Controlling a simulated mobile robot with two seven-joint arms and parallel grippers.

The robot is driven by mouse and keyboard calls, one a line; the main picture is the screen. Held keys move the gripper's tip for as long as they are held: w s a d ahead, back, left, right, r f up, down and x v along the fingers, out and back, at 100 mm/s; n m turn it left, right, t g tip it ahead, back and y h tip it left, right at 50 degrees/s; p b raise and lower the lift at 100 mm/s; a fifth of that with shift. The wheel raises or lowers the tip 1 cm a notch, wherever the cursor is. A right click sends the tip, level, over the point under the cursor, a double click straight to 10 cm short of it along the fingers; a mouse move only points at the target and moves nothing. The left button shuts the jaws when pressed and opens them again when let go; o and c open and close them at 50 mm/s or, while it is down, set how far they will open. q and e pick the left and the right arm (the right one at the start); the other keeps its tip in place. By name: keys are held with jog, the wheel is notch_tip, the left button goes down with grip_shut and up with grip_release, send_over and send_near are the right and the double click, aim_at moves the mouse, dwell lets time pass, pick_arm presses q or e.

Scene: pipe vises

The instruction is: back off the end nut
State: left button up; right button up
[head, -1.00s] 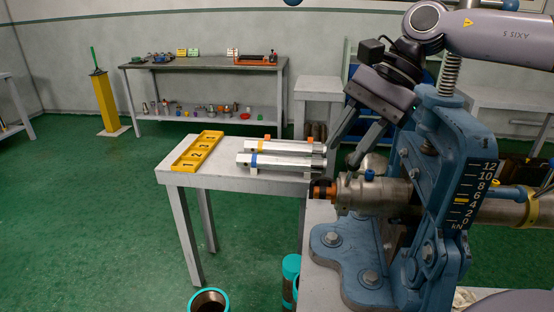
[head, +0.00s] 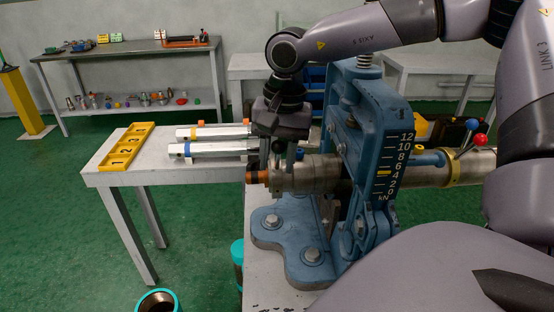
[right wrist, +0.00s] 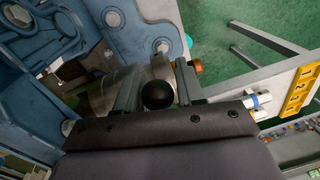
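A grey metal cylinder body (head: 305,174) lies level in the blue vise (head: 362,140), with a copper-coloured end piece (head: 258,177) at its left end. The end nut cannot be told apart clearly from these parts. My right gripper (head: 285,158) points down at the cylinder's left part, just right of the copper end. In the right wrist view its two fingers (right wrist: 157,88) stand apart, with a black ball knob (right wrist: 158,95) and the cylinder (right wrist: 155,72) showing between them. The copper end (right wrist: 197,66) lies beyond the right finger. Contact with the cylinder cannot be told. My left gripper is not in view.
A grey table (head: 105,177) to the left holds a yellow numbered tray (head: 128,147) and two silver bars (head: 212,148). Teal-rimmed bins (head: 158,301) stand on the floor below. A thick pipe (head: 473,166) runs right from the vise.

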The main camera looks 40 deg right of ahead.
jog(key=shift+f, duration=0.45)
grip_shut()
jog(key=shift+r, duration=0.1)
